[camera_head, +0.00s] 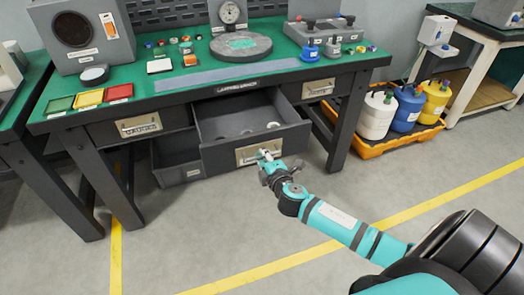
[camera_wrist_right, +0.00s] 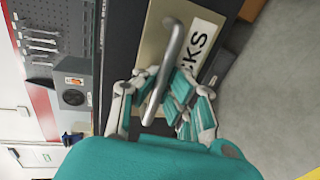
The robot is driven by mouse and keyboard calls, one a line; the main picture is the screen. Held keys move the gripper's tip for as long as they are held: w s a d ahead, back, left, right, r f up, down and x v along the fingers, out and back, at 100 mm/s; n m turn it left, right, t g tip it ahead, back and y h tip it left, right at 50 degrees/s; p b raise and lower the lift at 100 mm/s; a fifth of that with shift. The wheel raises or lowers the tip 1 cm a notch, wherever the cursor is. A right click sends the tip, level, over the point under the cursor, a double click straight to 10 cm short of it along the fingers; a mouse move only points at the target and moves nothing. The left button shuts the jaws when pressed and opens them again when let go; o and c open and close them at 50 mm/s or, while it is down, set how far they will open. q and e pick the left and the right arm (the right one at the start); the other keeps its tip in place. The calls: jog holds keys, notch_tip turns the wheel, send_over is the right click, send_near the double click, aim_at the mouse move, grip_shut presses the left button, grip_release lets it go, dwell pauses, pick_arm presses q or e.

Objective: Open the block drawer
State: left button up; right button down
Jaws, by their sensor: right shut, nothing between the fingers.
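The block drawer (camera_head: 226,154) is the large grey drawer in the middle of the workbench, and it stands pulled well out. A few small round pieces lie inside it. Its front has a pale label plate and a metal handle; the handle (camera_wrist_right: 166,68) crosses the right wrist view beside lettering ending in "CKS". My right gripper (camera_head: 266,160) is at the drawer front, by the handle. Its teal fingers (camera_wrist_right: 168,98) are shut around or beside the handle with nothing gripped; exact contact is unclear. My left gripper is not in view.
A lower drawer (camera_head: 178,160) at the left also stands partly open. Closed drawers are at the left (camera_head: 139,126) and right (camera_head: 318,88). The green bench top (camera_head: 215,84) holds gauges and trays. An orange tray (camera_head: 390,148) with containers stands at right. The floor in front is clear.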

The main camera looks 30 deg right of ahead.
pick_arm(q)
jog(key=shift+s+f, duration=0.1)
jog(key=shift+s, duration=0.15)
pick_arm(e)
jog(key=shift+s, duration=0.25)
jog(key=c, duration=2)
grip_release()
jog(key=shift+c, duration=0.2)
jog(key=o, duration=0.7)
jog(key=shift+c, duration=0.2)
jog(key=v, duration=1.2)
